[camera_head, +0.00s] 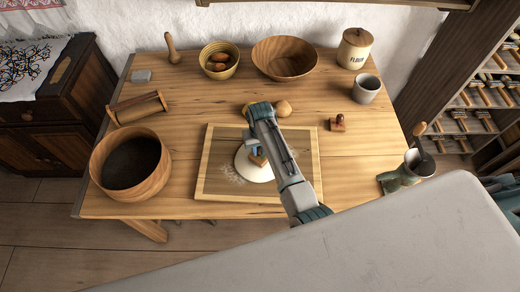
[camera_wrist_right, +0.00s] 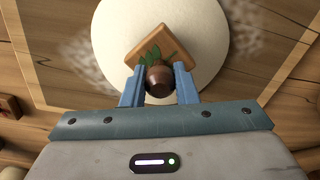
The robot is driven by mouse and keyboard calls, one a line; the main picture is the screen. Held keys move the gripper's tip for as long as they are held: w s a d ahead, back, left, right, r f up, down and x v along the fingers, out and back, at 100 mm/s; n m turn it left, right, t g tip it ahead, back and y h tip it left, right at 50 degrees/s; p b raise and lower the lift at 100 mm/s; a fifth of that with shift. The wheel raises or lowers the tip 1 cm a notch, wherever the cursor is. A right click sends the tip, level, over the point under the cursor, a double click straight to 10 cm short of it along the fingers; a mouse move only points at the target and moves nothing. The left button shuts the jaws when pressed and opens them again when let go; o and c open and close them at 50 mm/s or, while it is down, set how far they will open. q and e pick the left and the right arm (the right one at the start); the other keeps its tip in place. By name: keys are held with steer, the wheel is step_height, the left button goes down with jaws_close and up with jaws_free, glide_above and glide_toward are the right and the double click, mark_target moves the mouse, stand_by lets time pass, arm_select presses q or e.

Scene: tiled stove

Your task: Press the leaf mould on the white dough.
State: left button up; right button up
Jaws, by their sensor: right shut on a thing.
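The white dough (camera_head: 241,168) is a flat round disc on the wooden board (camera_head: 215,179) in the middle of the table. It fills much of the right wrist view (camera_wrist_right: 105,45). My right gripper (camera_head: 256,154) is over the dough. In the right wrist view (camera_wrist_right: 158,84) it is shut on the round dark brown knob of the leaf mould (camera_wrist_right: 172,42), a square wooden block with a green leaf mark. The mould is over the dough; I cannot tell whether it touches. My left gripper is not in view.
Another wooden stamp (camera_head: 337,123) stands right of the board. Small dough-coloured balls (camera_head: 283,108) lie behind it. A large wooden bowl (camera_head: 131,165) stands left, a cup (camera_head: 366,89) and flour jar (camera_head: 354,49) back right. A grey surface (camera_head: 400,240) covers the front right.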

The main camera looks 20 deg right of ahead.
steer(key=shift+r, duration=2.8)
